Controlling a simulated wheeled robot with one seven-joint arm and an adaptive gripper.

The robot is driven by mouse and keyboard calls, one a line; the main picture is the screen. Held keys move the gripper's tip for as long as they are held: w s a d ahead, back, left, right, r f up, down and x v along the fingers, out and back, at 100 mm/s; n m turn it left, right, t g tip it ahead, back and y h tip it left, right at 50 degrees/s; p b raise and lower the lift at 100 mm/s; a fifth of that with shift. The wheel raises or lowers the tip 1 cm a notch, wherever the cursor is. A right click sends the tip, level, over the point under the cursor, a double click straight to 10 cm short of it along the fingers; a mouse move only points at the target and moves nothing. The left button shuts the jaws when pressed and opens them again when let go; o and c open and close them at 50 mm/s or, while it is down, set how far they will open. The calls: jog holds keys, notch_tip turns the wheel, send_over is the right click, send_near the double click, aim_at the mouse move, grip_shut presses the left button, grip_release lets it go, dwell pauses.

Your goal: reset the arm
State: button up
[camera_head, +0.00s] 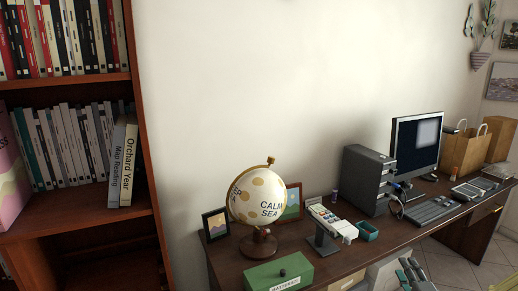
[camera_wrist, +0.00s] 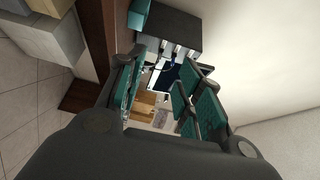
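My gripper (camera_head: 413,274) shows at the bottom edge of the head view, in front of the desk's near edge, with its teal finger pads partly cut off by the frame. In the wrist view my gripper (camera_wrist: 164,75) has its teal-padded fingers apart. A clear gap lies between them, and only the distant desk things show through it. Nothing is held. Most of my arm is outside the head view.
The dark wooden desk (camera_head: 335,262) carries a globe (camera_head: 258,201), a green box (camera_head: 279,273), a small teal tray (camera_head: 367,231), a computer tower (camera_head: 367,179), a monitor (camera_head: 416,143) and a keyboard (camera_head: 432,211). A bookshelf (camera_head: 146,150) stands at left. Pale tiled floor (camera_wrist: 30,110) is open.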

jog(key=s+a+f+n+g+y, duration=0.2)
jog(key=s+a+f+n+g, duration=0.3)
jog(key=a+f, duration=0.4)
jog(key=s+a+f+n+g+y, duration=0.1)
jog(key=s+a+f+n+g, duration=0.4)
jog(key=a+f, duration=0.45)
jog(key=s+a+f+n+g, duration=0.2)
jog(key=s+f+n, duration=0.1)
jog(key=s, duration=0.6)
jog(key=s+a+f+n+g, duration=0.3)
jog(key=s, duration=0.6)
jog(key=s+a+f+n+g, duration=0.2)
jog(key=s+a+f, duration=0.1)
jog(key=s, duration=0.6)
jog(key=shift+s+f+n+g+h, duration=0.15)
jog(key=shift+s+n+g+h, duration=0.15)
jog(key=shift+s+n+h, duration=0.1)
